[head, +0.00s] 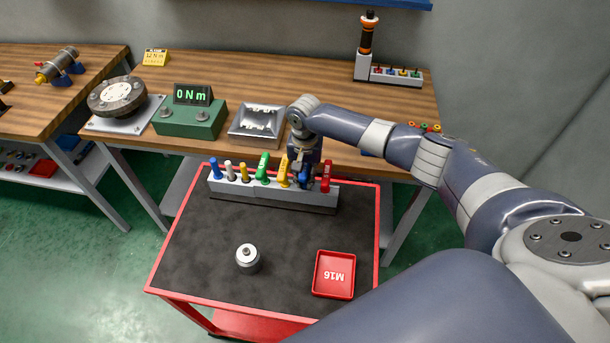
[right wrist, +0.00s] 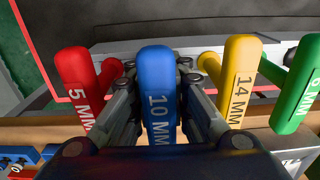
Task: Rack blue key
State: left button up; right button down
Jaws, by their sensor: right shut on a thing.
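The blue key (right wrist: 158,95), marked 10 MM, stands in the middle of the right wrist view. My right gripper (right wrist: 160,110) is shut on it, one finger along each side. In the head view the right gripper (head: 303,172) points down over the grey rack (head: 270,197), between the yellow key (head: 284,172) and the red key (head: 326,178). Only a little of the blue key shows there. Its lower end is hidden, so I cannot tell how deep it sits in the rack. A green key (head: 262,167) stands further left. My left gripper is not in view.
The rack, with several smaller drivers at its left, stands at the back of the red cart (head: 200,252). A grey metal cylinder (head: 247,258) and a red M16 tray (head: 333,275) are on the cart's mat. The torque display (head: 190,113) is on the bench behind.

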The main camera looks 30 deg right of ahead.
jog(key=shift+f+b, duration=0.45)
jog(key=shift+f, duration=0.4)
dwell(0.4)
jog(key=shift+s+f+p, duration=0.15)
jog(key=shift+p, duration=0.2)
dwell(1.0)
jog(key=c, duration=1.4)
grip_release()
jog(key=shift+c, duration=0.2)
jog(key=shift+r, duration=0.5)
notch_tip(320, 180, up, 11)
jog(key=shift+f, duration=0.1)
